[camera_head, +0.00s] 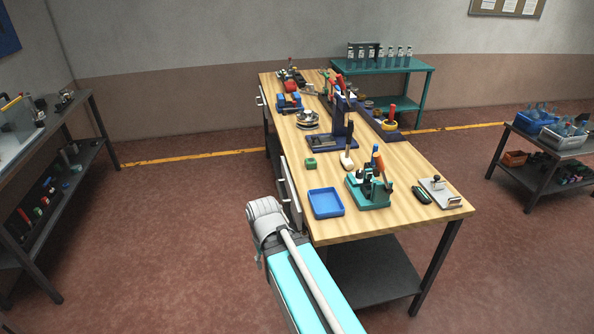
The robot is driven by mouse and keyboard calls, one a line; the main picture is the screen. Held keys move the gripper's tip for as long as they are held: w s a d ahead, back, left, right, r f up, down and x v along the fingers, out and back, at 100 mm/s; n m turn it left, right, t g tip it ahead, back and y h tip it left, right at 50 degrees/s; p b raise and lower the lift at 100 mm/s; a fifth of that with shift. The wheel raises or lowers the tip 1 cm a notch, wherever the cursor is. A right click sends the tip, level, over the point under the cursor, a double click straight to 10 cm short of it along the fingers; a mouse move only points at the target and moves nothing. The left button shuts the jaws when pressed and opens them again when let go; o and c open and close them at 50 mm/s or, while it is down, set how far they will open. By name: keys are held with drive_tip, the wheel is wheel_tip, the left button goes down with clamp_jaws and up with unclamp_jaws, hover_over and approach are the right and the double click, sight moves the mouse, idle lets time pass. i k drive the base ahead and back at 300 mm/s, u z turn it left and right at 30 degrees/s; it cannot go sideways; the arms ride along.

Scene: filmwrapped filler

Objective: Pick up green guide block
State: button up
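The small green block (311,163) lies on the wooden workbench (345,222), near its left edge. It stands apart from other things, with bare wood around it. My arm reaches up from the bottom of the view, left of the bench's near end, and its top joint is lower in the picture than the block. My gripper cannot be made out in this view.
A blue tray (325,203) lies in front of the block. A green tool stand (370,190) is to its right, and a dark blue upright fixture (340,130) rises behind it. The bench's left edge has drawer fronts. Clear wood separates block and tray.

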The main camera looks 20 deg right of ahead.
sight(311, 163)
drive_tip(key=u, duration=0.15)
drive_tip(key=i, duration=1.15)
drive_tip(key=z, duration=0.6)
